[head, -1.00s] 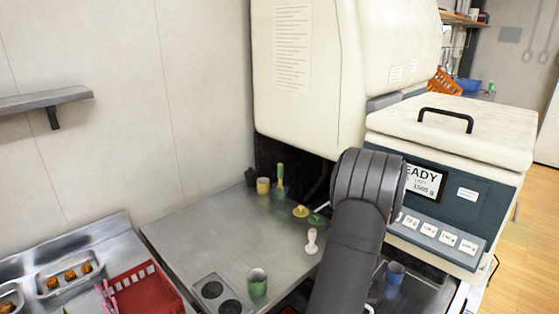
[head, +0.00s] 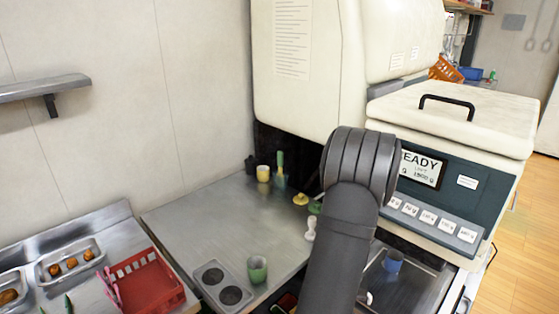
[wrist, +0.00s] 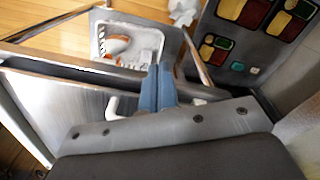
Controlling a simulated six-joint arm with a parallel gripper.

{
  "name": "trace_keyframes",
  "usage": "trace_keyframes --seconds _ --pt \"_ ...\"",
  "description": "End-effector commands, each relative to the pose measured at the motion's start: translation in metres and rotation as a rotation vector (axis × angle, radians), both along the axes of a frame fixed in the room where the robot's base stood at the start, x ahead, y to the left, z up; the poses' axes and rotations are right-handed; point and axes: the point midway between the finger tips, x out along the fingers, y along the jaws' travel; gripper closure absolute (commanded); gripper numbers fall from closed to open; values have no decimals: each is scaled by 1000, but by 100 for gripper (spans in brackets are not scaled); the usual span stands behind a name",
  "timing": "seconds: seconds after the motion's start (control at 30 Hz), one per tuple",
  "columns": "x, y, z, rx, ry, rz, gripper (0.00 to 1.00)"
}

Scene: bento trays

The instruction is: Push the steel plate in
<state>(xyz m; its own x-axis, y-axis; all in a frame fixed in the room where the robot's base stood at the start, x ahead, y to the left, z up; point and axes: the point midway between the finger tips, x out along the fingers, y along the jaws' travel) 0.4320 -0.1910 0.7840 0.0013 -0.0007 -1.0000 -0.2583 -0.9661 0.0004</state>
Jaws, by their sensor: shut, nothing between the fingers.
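A bare steel surface that looks like the steel plate (head: 415,287) lies low under the cream machine at the right of the head view, partly hidden by my arm. In the wrist view a flat steel panel (wrist: 55,112) lies at the left, with a dark bar along its far edge and a white handle (wrist: 112,107). I cannot tell for sure whether it is the same plate. My gripper (wrist: 158,88) shows as two blue fingers pressed together with nothing between them, just right of the handle. Contact with the plate cannot be made out.
A green cup (head: 257,270), a white pestle-like item (head: 310,229) and a red basket (head: 150,290) are at the left. A white tray (wrist: 128,32) and colourful compartment trays (wrist: 248,12) show in the wrist view.

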Motion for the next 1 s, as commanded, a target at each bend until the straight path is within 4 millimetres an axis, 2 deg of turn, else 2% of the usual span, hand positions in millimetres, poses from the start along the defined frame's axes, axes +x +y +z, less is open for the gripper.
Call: trace_keyframes --seconds 0.37,1.0 --pt "-12 12 1 0 0 0 100" --pt "-12 12 51 0 0 0 100"
